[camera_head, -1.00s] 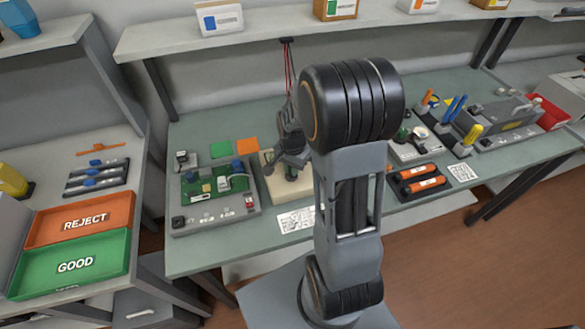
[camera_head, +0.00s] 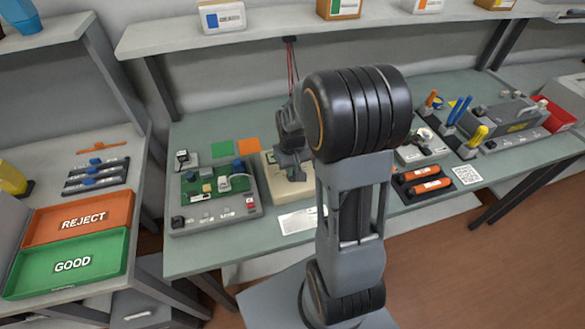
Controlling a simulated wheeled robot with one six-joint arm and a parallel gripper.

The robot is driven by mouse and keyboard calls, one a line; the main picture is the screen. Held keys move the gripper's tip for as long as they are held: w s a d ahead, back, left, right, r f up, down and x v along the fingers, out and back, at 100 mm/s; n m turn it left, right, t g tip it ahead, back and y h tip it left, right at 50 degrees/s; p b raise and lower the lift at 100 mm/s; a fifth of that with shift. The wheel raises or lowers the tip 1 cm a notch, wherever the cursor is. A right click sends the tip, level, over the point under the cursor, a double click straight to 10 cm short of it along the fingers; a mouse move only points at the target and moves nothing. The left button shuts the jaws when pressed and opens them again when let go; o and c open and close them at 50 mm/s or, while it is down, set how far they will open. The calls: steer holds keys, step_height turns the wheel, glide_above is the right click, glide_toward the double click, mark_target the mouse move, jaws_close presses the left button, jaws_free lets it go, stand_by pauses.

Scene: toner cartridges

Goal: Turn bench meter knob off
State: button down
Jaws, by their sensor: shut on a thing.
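The bench meter (camera_head: 276,190) is a cream box on the green workbench, just right of the grey tray with the circuit board. My gripper (camera_head: 293,175) is over the top of the meter, pointing down, with its fingers at the knob. The knob is hidden by the fingers, so its angle cannot be read. The gripper looks closed around it. My arm covers the right side of the meter.
A grey tray with a green circuit board (camera_head: 212,191) stands close at the left. Orange cartridges in a dark holder (camera_head: 422,181) and a tool stand (camera_head: 460,122) are to the right. A shelf (camera_head: 280,33) runs above the bench. A white card (camera_head: 297,220) lies in front of the meter.

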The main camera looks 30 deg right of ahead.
steer(key=n, duration=0.5)
steer(key=shift+a+n, duration=0.2)
steer(key=shift+n, duration=0.1)
steer(key=shift+s+a+n+b, duration=0.1)
steer(key=shift+n+b, duration=0.35)
steer(key=shift+n, duration=2.15)
steer(key=c, duration=1.2)
jaws_free()
step_height(320, 180, up, 14)
steer(key=shift+f, duration=0.1)
